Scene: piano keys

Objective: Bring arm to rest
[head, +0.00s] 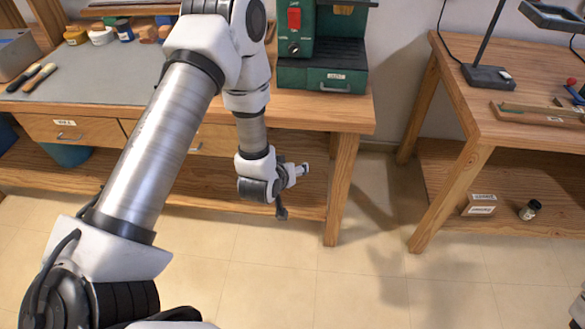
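My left arm comes in from the lower left, bends at the top of the head view and hangs down in front of the left workbench (215,112). Its end, with my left gripper (292,190), is in free space before the bench's front, below the tabletop's level. My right gripper is not in view. No piano keys are in view.
A green machine (322,50) stands on the left bench, with jars (100,34) and two handled tools (38,77) farther left. A second wooden table (470,115) stands at right, with a small box (481,205) and a jar (530,210) on its lower shelf. Tiled floor (370,280) between is clear.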

